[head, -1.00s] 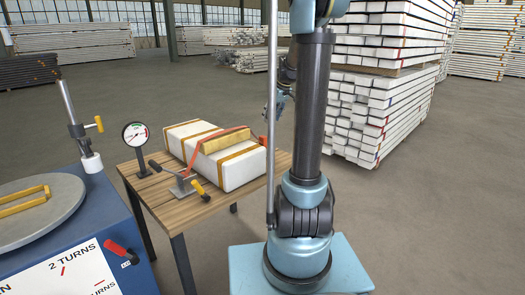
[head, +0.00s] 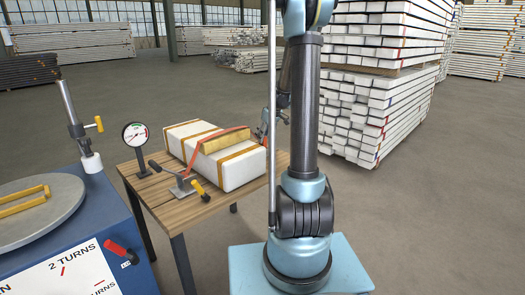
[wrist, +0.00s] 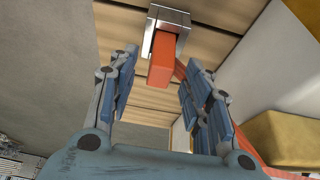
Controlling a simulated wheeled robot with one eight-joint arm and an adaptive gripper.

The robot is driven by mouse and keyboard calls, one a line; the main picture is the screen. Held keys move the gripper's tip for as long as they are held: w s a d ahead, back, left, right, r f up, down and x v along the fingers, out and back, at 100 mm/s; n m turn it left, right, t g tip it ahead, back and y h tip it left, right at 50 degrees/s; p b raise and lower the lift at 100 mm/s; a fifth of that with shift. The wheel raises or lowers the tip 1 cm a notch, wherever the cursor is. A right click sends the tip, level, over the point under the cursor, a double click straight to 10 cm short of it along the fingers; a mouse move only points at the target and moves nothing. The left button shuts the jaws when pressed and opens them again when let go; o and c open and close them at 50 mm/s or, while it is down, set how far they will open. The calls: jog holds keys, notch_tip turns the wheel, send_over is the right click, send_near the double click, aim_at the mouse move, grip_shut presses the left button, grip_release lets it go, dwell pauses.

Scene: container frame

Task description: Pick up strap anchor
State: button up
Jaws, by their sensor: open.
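The strap anchor is a metal bracket (wrist: 170,22) with an orange block (wrist: 161,60) in the wrist view, by the wooden slats of the table. An orange strap (wrist: 185,78) lies beside the block. My gripper (wrist: 161,72) is open, with the block between the lines of its two fingers and nothing gripped. In the head view my gripper (head: 265,125) is low behind the far right end of the white bundle (head: 243,172). The anchor is hidden there. The orange strap (head: 196,146) crosses the bundle.
The bundle, with yellow bands, rests on a wooden table (head: 190,208). A lever tensioner (head: 183,183) and a gauge (head: 135,134) are at its front and left. A blue machine (head: 110,225) with a round plate stands at left. Stacked white beams (head: 360,115) stand behind right.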

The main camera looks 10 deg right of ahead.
jog(key=shift+x, duration=1.6)
jog(key=shift+c, duration=0.2)
jog(key=shift+r, duration=0.1)
grip_shut()
